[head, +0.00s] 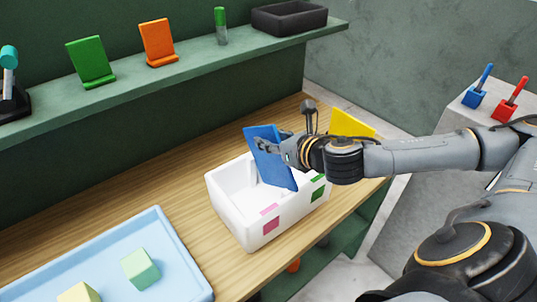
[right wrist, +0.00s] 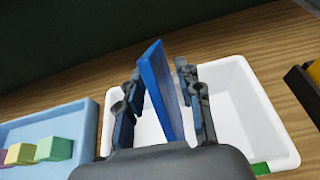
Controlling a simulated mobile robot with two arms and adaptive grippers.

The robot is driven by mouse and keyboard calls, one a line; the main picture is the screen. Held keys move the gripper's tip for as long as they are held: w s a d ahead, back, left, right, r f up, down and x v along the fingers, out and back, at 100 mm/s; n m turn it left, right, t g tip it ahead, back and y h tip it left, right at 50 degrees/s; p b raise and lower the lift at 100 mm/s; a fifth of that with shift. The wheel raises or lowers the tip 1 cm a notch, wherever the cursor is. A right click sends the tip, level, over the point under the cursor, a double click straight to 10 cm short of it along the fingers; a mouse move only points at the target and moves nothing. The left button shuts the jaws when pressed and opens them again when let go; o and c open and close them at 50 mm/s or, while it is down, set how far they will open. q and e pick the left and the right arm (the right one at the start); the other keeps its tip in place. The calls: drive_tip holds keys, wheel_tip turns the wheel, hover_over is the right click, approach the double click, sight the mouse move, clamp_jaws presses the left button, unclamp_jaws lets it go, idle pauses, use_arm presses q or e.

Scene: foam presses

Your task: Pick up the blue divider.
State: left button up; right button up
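The blue divider (head: 269,158) is a flat, slightly tilted panel over the white box (head: 232,215). Its lower part is in front of the box's inside; whether it touches the floor I cannot tell. My right gripper (head: 268,145) is at the divider's upper part. In the right wrist view, the blue divider (right wrist: 163,90) is between the two fingers of my right gripper (right wrist: 160,85), and the fingers look spread, with gaps beside the panel. My left gripper is not in view.
A pale blue tray (head: 185,245) with coloured blocks lies left of the box. A yellow panel (head: 352,122) is behind my right arm. A green shelf (head: 120,95) above carries green and orange stands and a dark bin. Bare wooden table lies behind the box.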

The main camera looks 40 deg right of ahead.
drive_tip(key=shift+w+f, duration=0.3)
drive_tip(key=shift+w, duration=0.35)
drive_tip(key=shift+c, duration=0.2)
clamp_jaws()
